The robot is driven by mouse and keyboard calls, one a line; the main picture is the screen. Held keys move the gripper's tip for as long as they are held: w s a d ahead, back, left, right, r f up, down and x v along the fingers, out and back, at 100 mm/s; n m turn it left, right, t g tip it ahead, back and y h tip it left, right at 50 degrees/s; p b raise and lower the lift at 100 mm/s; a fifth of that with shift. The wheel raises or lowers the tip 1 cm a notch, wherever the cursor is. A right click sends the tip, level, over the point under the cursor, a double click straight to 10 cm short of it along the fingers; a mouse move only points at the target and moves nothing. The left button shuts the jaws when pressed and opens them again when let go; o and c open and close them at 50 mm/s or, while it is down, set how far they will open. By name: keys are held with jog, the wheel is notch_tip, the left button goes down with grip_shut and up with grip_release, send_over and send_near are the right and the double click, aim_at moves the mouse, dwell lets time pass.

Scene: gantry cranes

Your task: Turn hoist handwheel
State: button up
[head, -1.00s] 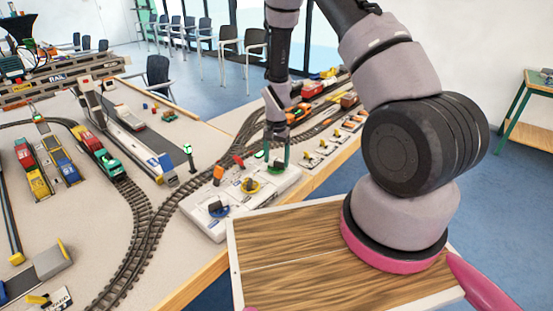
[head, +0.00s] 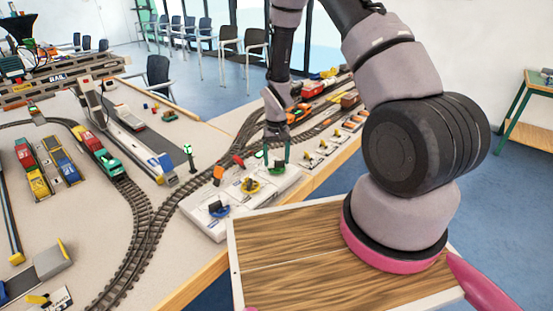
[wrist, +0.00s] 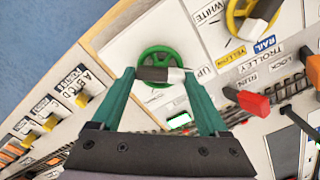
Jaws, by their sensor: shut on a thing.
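The control box (head: 203,224) sits at the table's front edge and carries a green, a yellow and a blue handwheel. The green handwheel (wrist: 162,53) lies below my gripper in the wrist view, beside a label reading UP. It also shows at the box's far end in the head view (head: 277,170). My gripper (wrist: 160,76) points down over it, shut on the dark and white crossbar of the green wheel. In the head view, my gripper (head: 277,158) partly hides that wheel.
The yellow handwheel (wrist: 236,14) and a red lever (wrist: 252,102) are close to my gripper. The blue handwheel (head: 218,209) is nearer the front. A row of small yellow switches (wrist: 65,102) lies left in the wrist view. Curved track (head: 147,225) runs alongside the box.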

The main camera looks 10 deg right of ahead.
dwell(0.3)
jog(key=o, duration=1.2)
jog(key=shift+o, duration=0.2)
notch_tip(320, 180, up, 11)
jog(key=shift+f, duration=0.1)
